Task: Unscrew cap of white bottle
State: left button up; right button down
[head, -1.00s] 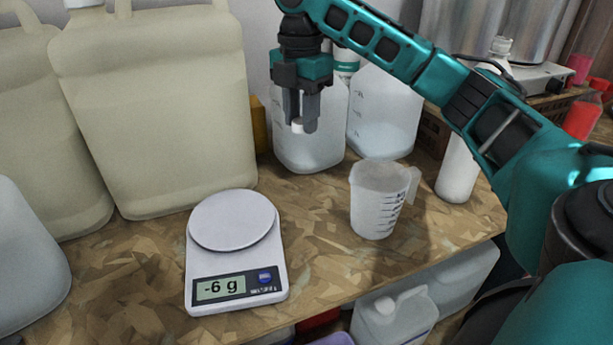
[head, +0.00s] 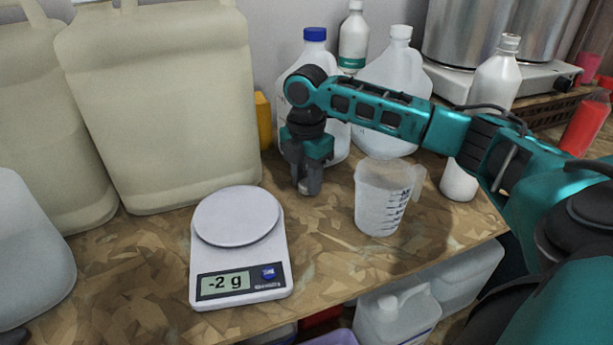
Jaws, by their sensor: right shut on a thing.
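The tall white bottle (head: 495,82) stands upright at the right of the bench, partly hidden behind my right arm. Its pale, ringed neck shows at the top and looks bare, without a cap. My right gripper (head: 308,189) points down, low over the bench, left of the measuring jug and well away from the bottle. It is shut on a small white cap, now mostly hidden by the fingers. I cannot tell whether the cap touches the bench. My left gripper is not in view.
A measuring jug (head: 382,205) stands right of my gripper. A scale (head: 240,270) reading -2 g sits at the front left. Large beige canisters (head: 165,110), clear jugs (head: 385,75) and another white bottle (head: 354,35) stand behind. Bare bench lies between scale and jug.

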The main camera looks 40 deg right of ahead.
jog(key=c, duration=1.2)
grip_release()
jog(key=shift+f, duration=0.1)
jog(key=o, duration=0.4)
jog(key=shift+o, duration=0.2)
